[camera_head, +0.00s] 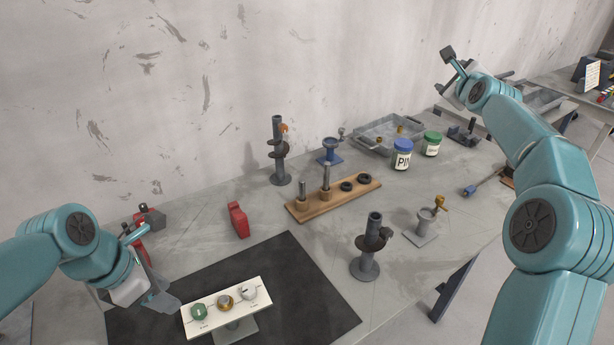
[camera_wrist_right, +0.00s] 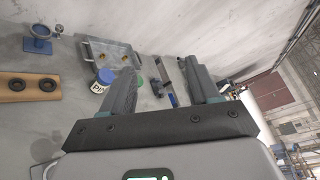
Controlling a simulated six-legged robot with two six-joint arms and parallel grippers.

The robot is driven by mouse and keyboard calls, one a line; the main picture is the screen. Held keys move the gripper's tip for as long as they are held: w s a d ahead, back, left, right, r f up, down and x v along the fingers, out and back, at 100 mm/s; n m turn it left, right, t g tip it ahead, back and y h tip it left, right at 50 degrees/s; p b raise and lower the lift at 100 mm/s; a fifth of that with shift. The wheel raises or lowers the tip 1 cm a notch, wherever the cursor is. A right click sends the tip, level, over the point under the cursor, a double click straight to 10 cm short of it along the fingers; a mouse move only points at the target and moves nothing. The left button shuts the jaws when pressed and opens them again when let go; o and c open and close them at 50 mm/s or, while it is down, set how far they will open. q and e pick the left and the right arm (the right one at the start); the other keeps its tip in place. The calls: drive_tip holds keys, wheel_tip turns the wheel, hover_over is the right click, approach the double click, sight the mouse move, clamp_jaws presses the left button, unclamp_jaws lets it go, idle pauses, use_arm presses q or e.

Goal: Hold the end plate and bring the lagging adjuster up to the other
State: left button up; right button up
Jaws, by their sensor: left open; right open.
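Each has small markings too fine to read, so I cannot tell which lags. My left gripper (camera_head: 150,266) is open, left of the plate and apart from it. My right gripper (camera_head: 474,64) is open, raised near the wall at the back right, far from the plate. In the right wrist view its two fingers (camera_wrist_right: 160,68) are spread with nothing between them.
The dark mat (camera_head: 310,285) is partly bare. A grey post (camera_head: 368,245) stands near its right edge. Behind are a red block (camera_head: 238,220), a wooden peg rack (camera_head: 350,199), another tall post (camera_head: 280,150), jars (camera_head: 402,154) and a metal tray (camera_head: 378,130).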

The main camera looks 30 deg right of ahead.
drive_tip(key=w+a+f+n+g+y, duration=0.2)
drive_tip(key=w+a+f+n+y, duration=0.15)
drive_tip(key=a, duration=0.65)
drive_tip(key=w+a+f+n+g+y, duration=0.1)
drive_tip(key=w+a+f+n+y, duration=0.2)
drive_tip(key=a, duration=0.8)
drive_tip(key=w+a+f+n+g+y, duration=0.25)
drive_tip(key=a+f+n, duration=0.25)
drive_tip(key=a, duration=0.5)
drive_tip(key=n+g, duration=0.8)
drive_tip(key=n, duration=0.5)
approach(248, 291)
wheel_tip(248, 291, down, 9)
drive_tip(key=shift+w+r, duration=0.1)
drive_tip(key=shift+r, duration=0.1)
drive_tip(key=shift+f, duration=0.3)
